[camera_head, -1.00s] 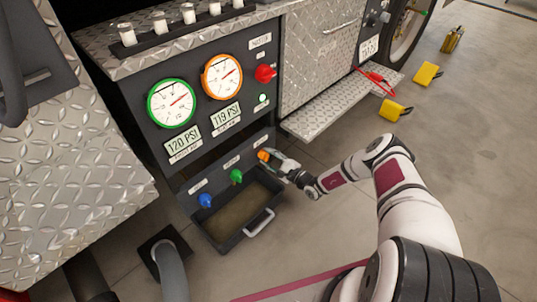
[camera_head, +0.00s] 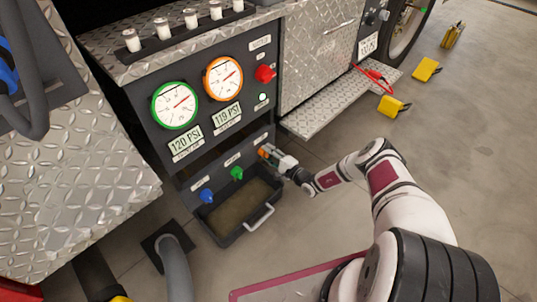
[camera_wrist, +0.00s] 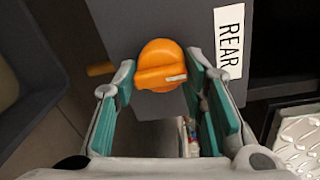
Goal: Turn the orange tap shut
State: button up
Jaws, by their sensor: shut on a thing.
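The orange tap (camera_wrist: 160,66) is a round knob with a raised bar and a pale mark, on a dark panel in the wrist view. A label reading REAR (camera_wrist: 229,42) is beside it. My gripper (camera_wrist: 163,82) has a finger on each side of the knob and is shut on it. In the head view, my gripper (camera_head: 274,157) reaches the orange tap (camera_head: 263,152) from the right and partly hides it. The knob's bar lies nearly level in the wrist view, with its pale mark at the right.
A green tap (camera_head: 237,173) and a blue tap (camera_head: 206,195) sit lower left on the same panel. A grey drip tray (camera_head: 232,235) with a handle is below them. A diamond-plate step (camera_head: 330,105) juts out above right.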

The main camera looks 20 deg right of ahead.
jog(key=shift+w+d+r, duration=0.15)
jog(key=shift+d+r, duration=0.05)
jog(key=shift+d, duration=0.05)
jog(key=o, duration=1.1)
jog(key=shift+a, duration=0.1)
jog(key=shift+f, duration=0.1)
jog(key=f+v, duration=0.1)
jog(key=v, duration=1.1)
jog(key=shift+r, duration=0.45)
jog(key=shift+r, duration=0.15)
